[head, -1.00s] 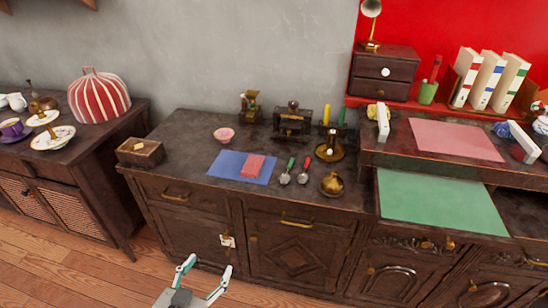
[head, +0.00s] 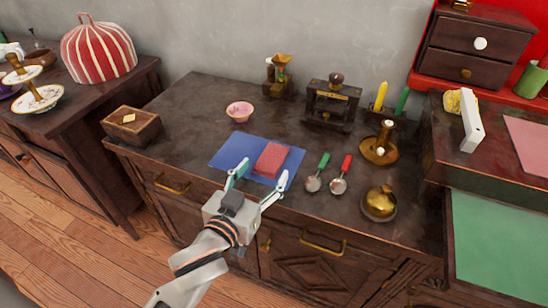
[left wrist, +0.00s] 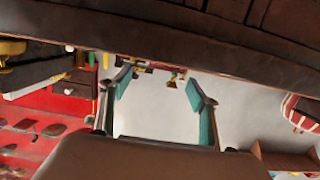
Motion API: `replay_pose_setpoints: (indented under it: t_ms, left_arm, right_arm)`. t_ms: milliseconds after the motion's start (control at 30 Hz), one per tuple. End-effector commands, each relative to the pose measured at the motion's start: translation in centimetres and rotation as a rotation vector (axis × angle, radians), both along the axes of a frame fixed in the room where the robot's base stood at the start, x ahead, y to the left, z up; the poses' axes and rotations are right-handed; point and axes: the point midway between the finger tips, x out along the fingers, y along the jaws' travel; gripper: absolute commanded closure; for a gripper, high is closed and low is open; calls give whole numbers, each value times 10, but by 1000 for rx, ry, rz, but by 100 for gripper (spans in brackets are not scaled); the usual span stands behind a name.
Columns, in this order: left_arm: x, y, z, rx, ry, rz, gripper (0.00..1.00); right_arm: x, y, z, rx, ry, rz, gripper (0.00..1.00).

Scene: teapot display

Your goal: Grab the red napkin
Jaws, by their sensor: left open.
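The red napkin (head: 271,159) lies folded on a blue mat (head: 228,151) on the dark wooden cabinet top. My left gripper (head: 262,175) is open at the front edge of the cabinet, just in front of the napkin in the head view. Its two fingers are spread and nothing shows between them. In the left wrist view the open fingers (left wrist: 160,95) also show, and the napkin is not visible there. My right gripper is not in view.
Right of the mat lie two scoops with green (head: 321,168) and red (head: 344,169) handles. A gold pot (head: 379,202) and a candle holder (head: 379,148) stand farther right.

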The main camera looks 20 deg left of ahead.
Motion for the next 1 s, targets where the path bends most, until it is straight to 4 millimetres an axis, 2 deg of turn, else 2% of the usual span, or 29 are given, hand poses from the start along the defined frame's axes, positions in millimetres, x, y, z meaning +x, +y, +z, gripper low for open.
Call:
replay_pose_setpoints:
  t_ms: [267, 433, 767, 833, 933, 1000]
  left_arm:
    - [27, 6, -15, 2, 6, 0, 39]
    - [45, 6, -16, 0, 4, 0, 39]
    - [51, 6, -15, -1, 1, 0, 39]
    - [51, 6, -15, -1, 1, 0, 52]
    - [51, 6, -15, -1, 2, 0, 78]
    - [51, 6, -15, 0, 2, 0, 80]
  right_arm:
    - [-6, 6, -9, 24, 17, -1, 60]
    - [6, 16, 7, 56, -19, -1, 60]
    - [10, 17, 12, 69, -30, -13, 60]
    - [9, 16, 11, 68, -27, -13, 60]
    - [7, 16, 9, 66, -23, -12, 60]
    - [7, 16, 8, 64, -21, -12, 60]
